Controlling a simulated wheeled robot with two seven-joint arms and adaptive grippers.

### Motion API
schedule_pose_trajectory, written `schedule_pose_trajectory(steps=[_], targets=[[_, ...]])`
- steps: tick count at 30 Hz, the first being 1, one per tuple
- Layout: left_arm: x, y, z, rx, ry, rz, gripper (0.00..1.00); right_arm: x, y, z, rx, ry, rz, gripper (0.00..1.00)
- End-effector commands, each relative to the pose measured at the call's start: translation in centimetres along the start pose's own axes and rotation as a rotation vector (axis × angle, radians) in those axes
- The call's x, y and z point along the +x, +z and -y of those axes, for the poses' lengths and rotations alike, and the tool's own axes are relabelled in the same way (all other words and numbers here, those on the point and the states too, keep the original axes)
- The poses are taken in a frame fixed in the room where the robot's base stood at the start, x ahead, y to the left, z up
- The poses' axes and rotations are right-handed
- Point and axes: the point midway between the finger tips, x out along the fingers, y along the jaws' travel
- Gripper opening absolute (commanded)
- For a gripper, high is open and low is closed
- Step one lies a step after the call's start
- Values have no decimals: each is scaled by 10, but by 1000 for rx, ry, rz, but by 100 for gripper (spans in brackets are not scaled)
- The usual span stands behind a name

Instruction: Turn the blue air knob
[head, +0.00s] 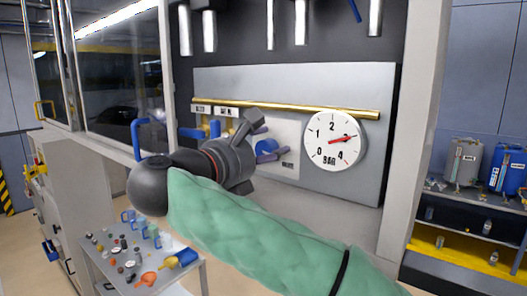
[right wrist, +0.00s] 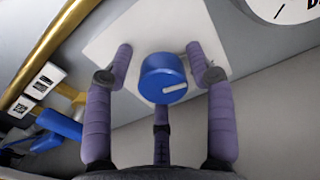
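The blue air knob (right wrist: 163,78) sits on a white plate (right wrist: 150,30) and carries a pale pointer mark. In the head view the knob (head: 267,147) is partly hidden behind my right gripper (head: 258,140). In the right wrist view my right gripper (right wrist: 160,65) is open, with one purple finger on each side of the knob and a third below it. Gaps show between the fingers and the knob, and I see no clear contact. My left gripper is not in view.
A round pressure gauge (head: 335,140) is right of the knob, under a brass pipe (head: 285,107). Blue lever handles (head: 192,132) are to the left. A small table (head: 190,275) with coloured parts stands below left. A shelf (head: 455,205) with tanks is at right.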

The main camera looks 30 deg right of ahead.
Motion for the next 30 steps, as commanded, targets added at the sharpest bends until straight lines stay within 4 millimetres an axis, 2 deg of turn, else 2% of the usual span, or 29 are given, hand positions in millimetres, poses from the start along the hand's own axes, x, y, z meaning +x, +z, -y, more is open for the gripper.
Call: schedule_pose_trajectory(steps=[10,14,17,27,30], targets=[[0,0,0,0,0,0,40,-1,-2,-1,-4,1,-3,66],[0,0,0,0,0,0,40,-9,-2,-2,-5,2,-3,66],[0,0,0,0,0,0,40,-23,-2,-2,-4,4,-3,66],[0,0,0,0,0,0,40,-94,-1,-1,-3,5,-2,66],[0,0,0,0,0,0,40,-98,-1,-1,-1,0,-3,66]])
